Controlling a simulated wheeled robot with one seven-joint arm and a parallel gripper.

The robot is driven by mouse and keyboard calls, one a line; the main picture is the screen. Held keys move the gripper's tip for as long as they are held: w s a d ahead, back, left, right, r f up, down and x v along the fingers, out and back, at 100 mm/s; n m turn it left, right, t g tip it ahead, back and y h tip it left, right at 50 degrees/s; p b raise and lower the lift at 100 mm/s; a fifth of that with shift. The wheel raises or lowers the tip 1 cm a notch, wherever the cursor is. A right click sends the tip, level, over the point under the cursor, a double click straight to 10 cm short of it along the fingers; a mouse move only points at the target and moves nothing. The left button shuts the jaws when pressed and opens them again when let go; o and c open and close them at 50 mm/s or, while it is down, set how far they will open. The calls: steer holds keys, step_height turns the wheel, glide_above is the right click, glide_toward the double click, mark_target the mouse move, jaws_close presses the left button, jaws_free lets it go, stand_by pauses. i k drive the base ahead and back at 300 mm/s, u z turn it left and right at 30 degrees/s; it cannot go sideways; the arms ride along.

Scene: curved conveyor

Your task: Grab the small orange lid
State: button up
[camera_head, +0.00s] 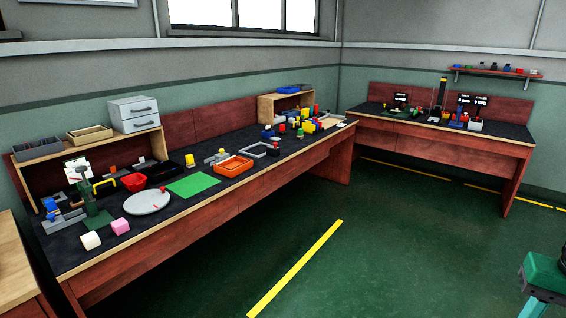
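I cannot make out a small orange lid for certain. An orange tray (233,166) lies on the dark top of the long workbench, right of a green mat (193,185). Small yellow, red and blue pieces (300,125) are crowded at the far end of this bench, too small to tell apart. A lid among them cannot be picked out. My gripper is not in view.
A second bench (450,139) is at the back right. The green floor (390,240) between is clear.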

mark_target(231, 167)
steer(key=z, duration=0.05)
steer(key=i, duration=2.8)
steer(key=u, duration=0.6)
steer(key=i, duration=1.2)
steer(key=u, duration=0.2)
